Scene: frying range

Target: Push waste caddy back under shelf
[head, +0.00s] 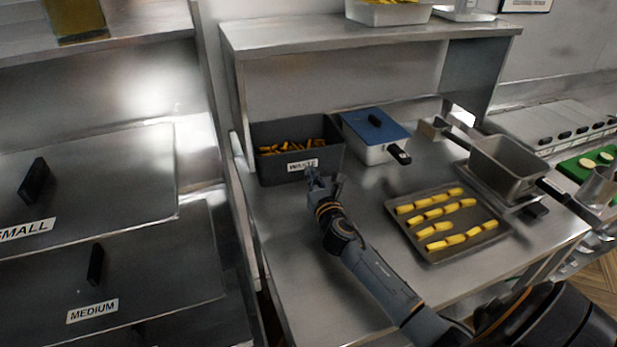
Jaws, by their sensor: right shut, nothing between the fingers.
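The waste caddy (268,168) is a dark grey open bin with a white "WASTE" label on its front. It holds yellow fry-like pieces and stands at the left of the steel counter, at the front of the raised shelf (370,32). My right gripper (313,172) is shut and empty. Its fingertips are at the caddy's front wall, by the label and partly over it. I cannot tell whether they touch it. My left gripper is not in view.
A white container with a blue lid (377,128) stands close to the caddy's right. A tray of yellow pieces (480,240) and a steel pan (508,163) are further right. Drawers labelled SMALL and MEDIUM (150,275) are at the left. The counter's left front is clear.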

